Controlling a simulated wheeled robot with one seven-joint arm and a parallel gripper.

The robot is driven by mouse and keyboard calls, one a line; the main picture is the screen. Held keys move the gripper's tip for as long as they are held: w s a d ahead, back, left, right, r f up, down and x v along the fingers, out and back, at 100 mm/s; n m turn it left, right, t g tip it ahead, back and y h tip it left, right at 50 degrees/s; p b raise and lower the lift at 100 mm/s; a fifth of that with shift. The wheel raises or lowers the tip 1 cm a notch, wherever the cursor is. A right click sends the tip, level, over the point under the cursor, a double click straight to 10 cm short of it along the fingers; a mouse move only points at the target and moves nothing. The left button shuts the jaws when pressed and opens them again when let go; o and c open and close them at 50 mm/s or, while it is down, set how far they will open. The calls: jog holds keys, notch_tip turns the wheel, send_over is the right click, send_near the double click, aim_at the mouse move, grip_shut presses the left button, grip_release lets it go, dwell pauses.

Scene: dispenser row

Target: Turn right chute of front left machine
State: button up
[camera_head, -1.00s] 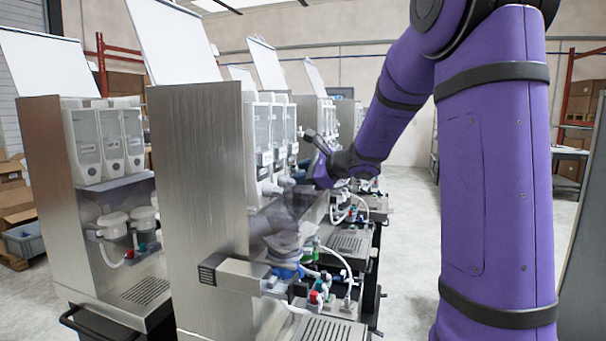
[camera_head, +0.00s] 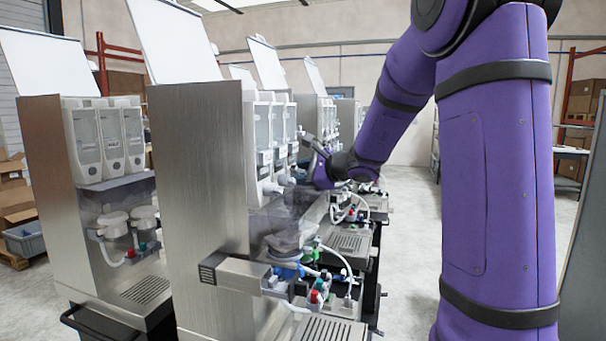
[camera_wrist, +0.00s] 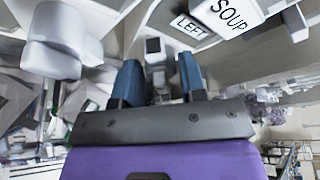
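The nearest machine in the middle of the head view has a brushed-steel side panel (camera_head: 200,165) and a row of clear-fronted canisters (camera_head: 263,135). A white chute (camera_head: 272,188) sticks out low on its front. My gripper (camera_wrist: 159,66) has two blue fingers standing apart, with a gap between them. A small grey-white part with a dark square (camera_wrist: 153,46) shows beyond that gap; I cannot tell whether it is touched. A rounded white spout (camera_wrist: 55,40) lies left of the fingers. Labels LEFT (camera_wrist: 188,27) and SOUP (camera_wrist: 228,14) show at upper right. In the head view the fingertips are unclear.
Another machine (camera_head: 52,200) stands at far left. Below the near canisters are translucent bowls (camera_head: 288,232), tubing and a drip grille (camera_head: 335,330). More machines line up behind. The floor (camera_head: 408,235) between this row and my arm is open.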

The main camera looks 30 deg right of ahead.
jog(key=v, duration=1)
jog(key=shift+s, duration=0.4)
jog(key=shift+d, duration=0.1)
